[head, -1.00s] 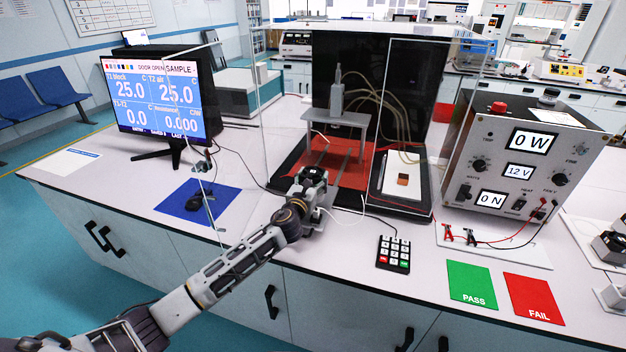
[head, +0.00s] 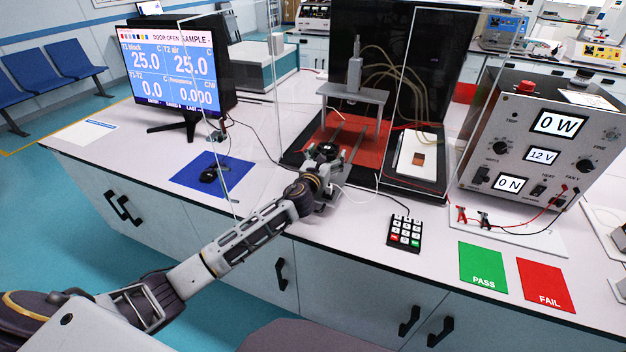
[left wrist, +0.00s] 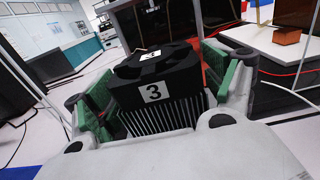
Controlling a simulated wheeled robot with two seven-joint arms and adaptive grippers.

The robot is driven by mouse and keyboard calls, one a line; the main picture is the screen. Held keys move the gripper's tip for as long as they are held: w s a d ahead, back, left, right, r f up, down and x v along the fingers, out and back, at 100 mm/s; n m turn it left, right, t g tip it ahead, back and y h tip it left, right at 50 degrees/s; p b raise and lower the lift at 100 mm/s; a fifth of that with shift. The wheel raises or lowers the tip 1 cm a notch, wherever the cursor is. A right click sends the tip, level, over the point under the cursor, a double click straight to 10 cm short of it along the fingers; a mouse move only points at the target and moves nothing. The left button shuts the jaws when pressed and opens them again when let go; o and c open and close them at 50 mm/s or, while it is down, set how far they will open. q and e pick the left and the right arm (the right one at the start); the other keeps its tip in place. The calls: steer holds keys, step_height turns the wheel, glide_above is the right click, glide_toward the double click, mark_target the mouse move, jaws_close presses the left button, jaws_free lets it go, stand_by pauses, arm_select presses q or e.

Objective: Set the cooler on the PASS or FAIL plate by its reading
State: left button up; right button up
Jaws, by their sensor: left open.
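The cooler (left wrist: 155,80) is a black fan with a "3" label on a finned metal heatsink. In the left wrist view it sits between the green pads of my left gripper (left wrist: 165,115). The jaws are open around it. In the head view my left gripper (head: 325,160) is at the front of the tester's red mat, and the cooler there is mostly hidden in it. The green PASS plate (head: 483,266) and red FAIL plate (head: 546,285) are bare at the front right. The monitor (head: 175,75) reads "DOOR OPEN", 25.0, 25.0, 0.0 and 0.000. My right gripper is not in view.
The tester's press frame (head: 352,95) stands behind the gripper, with clear panels around it. A white pad with a copper block (head: 417,159) lies to its right. A keypad (head: 405,232) and a power box (head: 535,150) with red and black leads stand further right.

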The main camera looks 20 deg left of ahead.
arm_select(q)
steer(key=shift+s, duration=0.45)
steer(key=s, duration=0.4)
steer(key=shift+s+a+f, duration=0.1)
steer(key=shift+s+f, duration=0.15)
steer(key=shift+s, duration=0.05)
steer(key=s, duration=0.4)
steer(key=shift+a+p, duration=0.1)
steer(key=shift+p, duration=0.2)
steer(key=shift+s, duration=2.15)
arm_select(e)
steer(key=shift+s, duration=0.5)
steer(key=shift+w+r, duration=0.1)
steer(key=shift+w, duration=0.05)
